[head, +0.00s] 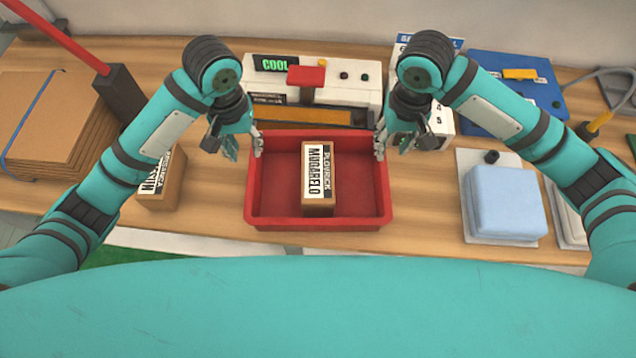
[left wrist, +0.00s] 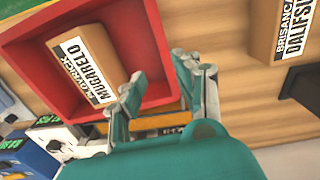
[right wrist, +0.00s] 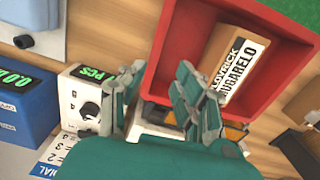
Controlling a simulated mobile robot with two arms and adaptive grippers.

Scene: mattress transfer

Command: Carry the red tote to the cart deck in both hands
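The red tote (head: 257,205) sits level on the wooden bench in front of me, with a labelled brown carton (head: 320,178) standing inside it. My left gripper (head: 245,148) is at the tote's left wall near its far corner. In the left wrist view its open fingers (left wrist: 160,72) lie either side of the wall, with a visible gap. My right gripper (head: 392,147) is at the right wall near the far corner. In the right wrist view its open fingers (right wrist: 158,78) also straddle the wall. I cannot make out a cart deck.
A sealing machine (head: 350,85) stands close behind the tote. Another carton (head: 160,185) is to its left, beside flat cardboard (head: 50,125). A pale blue block (head: 507,213) on a plate is to the right. A green surface (head: 140,257) shows low beyond the bench's near edge.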

